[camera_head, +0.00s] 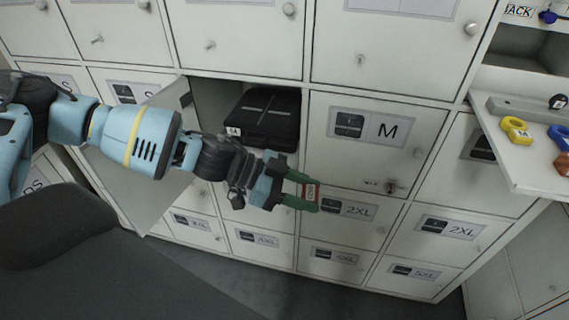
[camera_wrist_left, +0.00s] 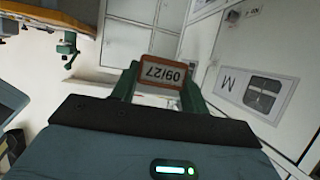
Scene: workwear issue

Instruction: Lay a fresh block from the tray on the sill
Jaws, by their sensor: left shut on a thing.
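My left gripper (camera_head: 303,190) has green fingers and is shut on a small block (camera_head: 311,192) with an orange-edged white label. In the left wrist view the block (camera_wrist_left: 161,73) reads 09/27 upside down, between the fingertips (camera_wrist_left: 159,85). The gripper is in front of the lockers, below and right of an open compartment (camera_head: 213,100). A black folded item (camera_head: 265,118) with a white tag lies in that compartment. The compartment's sill is mostly hidden by my arm and the item. I cannot identify the tray for certain. My right gripper does not show.
The open locker door (camera_head: 150,190) swings out behind my left arm. The locker marked M (camera_head: 375,140) is shut. At right, a white shelf (camera_head: 520,175) holds a yellow tag (camera_head: 516,130), a blue tag (camera_head: 560,137) and a brown one. Grey floor shows below.

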